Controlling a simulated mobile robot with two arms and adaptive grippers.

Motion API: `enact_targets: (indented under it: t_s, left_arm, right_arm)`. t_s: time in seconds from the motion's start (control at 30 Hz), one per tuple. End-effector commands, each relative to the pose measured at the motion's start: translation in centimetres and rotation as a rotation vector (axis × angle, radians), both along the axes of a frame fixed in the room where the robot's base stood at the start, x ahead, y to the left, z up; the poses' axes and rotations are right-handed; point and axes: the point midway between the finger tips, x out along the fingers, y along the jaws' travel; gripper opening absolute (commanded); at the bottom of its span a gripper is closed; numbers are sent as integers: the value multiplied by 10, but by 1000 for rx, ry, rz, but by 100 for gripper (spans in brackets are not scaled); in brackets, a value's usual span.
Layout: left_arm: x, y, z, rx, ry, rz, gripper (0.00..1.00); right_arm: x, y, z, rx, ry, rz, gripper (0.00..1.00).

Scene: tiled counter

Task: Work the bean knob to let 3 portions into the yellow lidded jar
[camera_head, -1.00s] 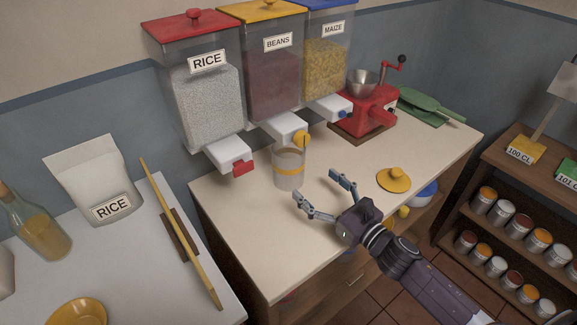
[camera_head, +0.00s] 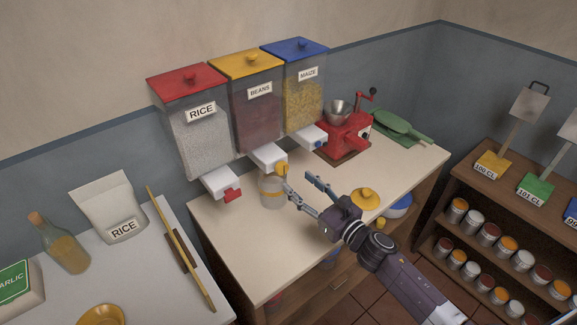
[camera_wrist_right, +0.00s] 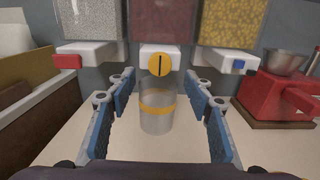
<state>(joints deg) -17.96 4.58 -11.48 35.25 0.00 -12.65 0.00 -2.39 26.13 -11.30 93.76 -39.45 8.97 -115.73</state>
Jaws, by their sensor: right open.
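The beans dispenser (camera_head: 256,100) has a yellow lid and a white spout (camera_head: 268,155) with a round yellow knob (camera_head: 283,169). In the right wrist view the knob (camera_wrist_right: 161,64) faces me with its dark slot upright. A clear jar (camera_head: 271,192) with a yellow band stands under the spout; it also shows in the right wrist view (camera_wrist_right: 158,112) and looks empty. The yellow lid (camera_head: 365,198) lies on the counter to the right. My right gripper (camera_head: 297,177) is open and empty, its fingers just short of the knob and jar. My left gripper is not in view.
Rice (camera_head: 198,130) and maize (camera_head: 303,105) dispensers flank the beans one. A rice bag (camera_head: 108,208) and a long wooden stick (camera_head: 181,250) are at the left. The front counter is clear.

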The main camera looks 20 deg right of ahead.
Motion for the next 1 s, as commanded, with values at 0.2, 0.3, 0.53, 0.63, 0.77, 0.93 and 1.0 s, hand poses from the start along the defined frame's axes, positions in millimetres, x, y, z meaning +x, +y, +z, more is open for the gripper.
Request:
enact_targets:
  t_s: [0.2,0.3,0.53,0.63,0.77,0.93,1.0]
  left_arm:
    - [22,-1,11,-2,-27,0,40]
    - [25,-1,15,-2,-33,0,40]
    - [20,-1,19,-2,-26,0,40]
    - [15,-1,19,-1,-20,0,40]
    - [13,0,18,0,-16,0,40]
    - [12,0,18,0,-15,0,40]
    - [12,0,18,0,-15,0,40]
  right_arm:
    - [31,11,3,4,-1,0,47]
    - [45,17,3,3,-1,0,47]
    - [64,24,1,1,-1,0,47]
    - [67,25,0,1,0,1,47]
    - [68,25,-1,1,0,1,47]
    - [67,25,-1,1,0,1,42]
    - [67,25,-1,0,0,1,34]
